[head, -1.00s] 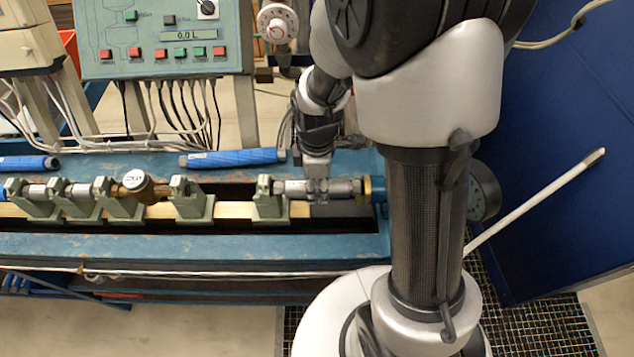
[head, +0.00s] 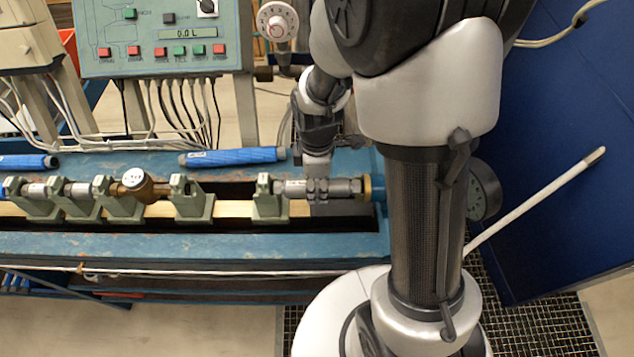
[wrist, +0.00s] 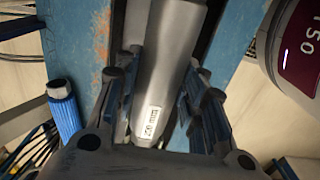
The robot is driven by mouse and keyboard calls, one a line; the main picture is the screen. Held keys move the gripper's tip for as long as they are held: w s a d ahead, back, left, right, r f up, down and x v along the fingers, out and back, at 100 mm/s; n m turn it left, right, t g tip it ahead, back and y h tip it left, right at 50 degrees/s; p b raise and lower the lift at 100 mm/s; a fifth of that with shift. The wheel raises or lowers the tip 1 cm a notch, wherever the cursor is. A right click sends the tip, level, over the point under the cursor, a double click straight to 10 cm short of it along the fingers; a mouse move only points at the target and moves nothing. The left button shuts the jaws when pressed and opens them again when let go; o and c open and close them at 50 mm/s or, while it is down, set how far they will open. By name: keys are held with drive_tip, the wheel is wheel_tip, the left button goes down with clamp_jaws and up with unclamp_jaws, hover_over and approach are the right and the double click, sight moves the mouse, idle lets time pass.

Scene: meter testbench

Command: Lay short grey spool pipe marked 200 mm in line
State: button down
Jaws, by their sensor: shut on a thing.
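The short grey spool pipe (head: 296,189) lies level in the bench line at its right end. It sits between the rightmost green support (head: 266,203) and the brass-ringed blue end fitting (head: 376,188). My gripper (head: 318,190) comes down from above and is shut around the pipe's middle. In the wrist view the smooth grey pipe (wrist: 168,60) runs between the fingers of my gripper (wrist: 160,100), with a small white label, apparently 200 mm, facing the camera. Whether the pipe's ends touch their neighbours cannot be told.
A brass meter (head: 137,183) and several green supports stand left along the line. A blue-sleeved pipe (head: 233,157) lies on the bench's back ledge, with another (head: 27,162) at far left. A control panel (head: 160,40) stands behind. A blue wall (head: 560,150) is at right.

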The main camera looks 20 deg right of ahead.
sight(317, 183)
drive_tip(key=c, duration=0.9)
unclamp_jaws()
drive_tip(key=shift+f, duration=0.1)
drive_tip(key=shift+c, duration=0.2)
wheel_tip(317, 183, up, 10)
drive_tip(key=p, duration=0.7)
drive_tip(key=shift+f+p, duration=0.2)
drive_tip(key=shift+p, duration=0.1)
